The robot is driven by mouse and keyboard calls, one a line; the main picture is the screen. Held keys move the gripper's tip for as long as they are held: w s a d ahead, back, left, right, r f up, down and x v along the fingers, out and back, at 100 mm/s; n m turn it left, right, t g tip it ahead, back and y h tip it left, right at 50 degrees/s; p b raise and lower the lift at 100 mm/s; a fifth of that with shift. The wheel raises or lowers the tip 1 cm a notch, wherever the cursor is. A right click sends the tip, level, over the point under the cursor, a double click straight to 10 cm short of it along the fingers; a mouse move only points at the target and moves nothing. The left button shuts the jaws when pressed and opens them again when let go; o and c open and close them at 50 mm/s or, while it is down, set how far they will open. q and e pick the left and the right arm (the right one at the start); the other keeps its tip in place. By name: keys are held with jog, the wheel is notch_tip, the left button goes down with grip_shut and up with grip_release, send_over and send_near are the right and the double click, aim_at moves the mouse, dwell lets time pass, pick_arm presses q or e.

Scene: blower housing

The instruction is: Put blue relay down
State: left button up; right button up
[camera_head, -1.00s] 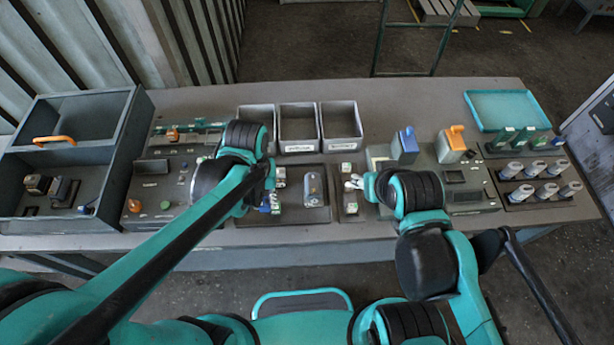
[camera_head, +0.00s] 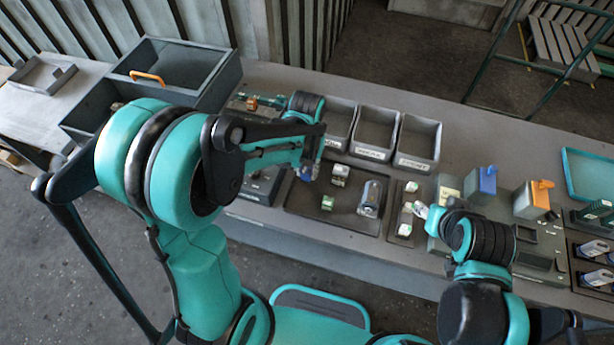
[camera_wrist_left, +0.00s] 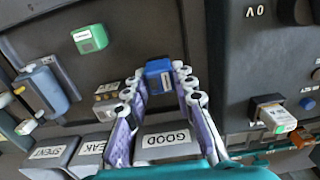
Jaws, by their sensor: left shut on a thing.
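The blue relay (camera_wrist_left: 159,75) is between the fingertips of my left gripper (camera_wrist_left: 161,82) in the left wrist view, and the gripper is shut on it. In the head view my left gripper (camera_head: 309,168) is at the left end of the dark tray (camera_head: 300,204), low over it, with a bit of the blue relay (camera_head: 305,174) showing. I cannot tell whether the relay touches the tray. My right gripper (camera_head: 419,209) is small beside the right-hand narrow tray; its jaw state is unclear.
A panel with a blue-handled unit (camera_head: 486,182) and an orange-handled one (camera_head: 535,198) stands right.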

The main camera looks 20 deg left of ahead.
aim_at(307, 177)
pick_arm(q)
notch_tip(307, 177, down, 3)
jog(key=shift+f+b, duration=0.2)
jog(key=shift+b, duration=0.25)
jog(key=shift+s, duration=0.1)
jog(key=shift+f, duration=0.2)
jog(key=o, duration=0.9)
jog(key=shift+r, duration=0.15)
